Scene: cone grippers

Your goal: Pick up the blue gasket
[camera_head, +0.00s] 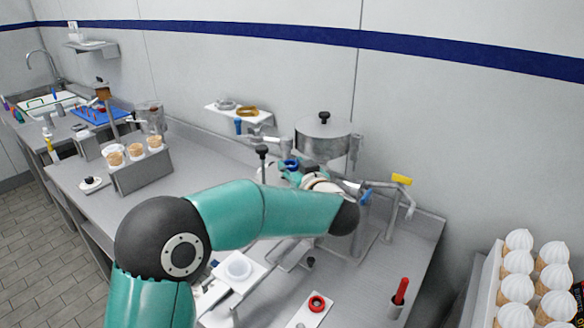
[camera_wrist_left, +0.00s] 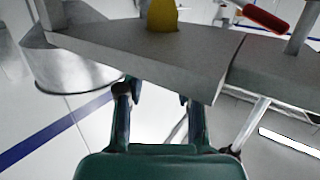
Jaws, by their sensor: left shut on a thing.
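A blue ring, the blue gasket (camera_head: 290,164), shows in the head view at the tips of my left gripper (camera_head: 293,172), in front of the steel machine. The gripper is shut on it. My teal left arm reaches in from the lower left and hides part of the bench below the gripper. In the left wrist view, the two fingers of my left gripper (camera_wrist_left: 160,97) point up at a grey metal part. The gasket cannot be made out there. My right gripper is not in view.
The steel machine with a round hopper (camera_head: 323,138) stands close behind the gripper. A red gasket (camera_head: 317,303) lies on a white plate at the front. A cone holder (camera_head: 143,170) stands left, and white-topped items (camera_head: 517,262) stand right.

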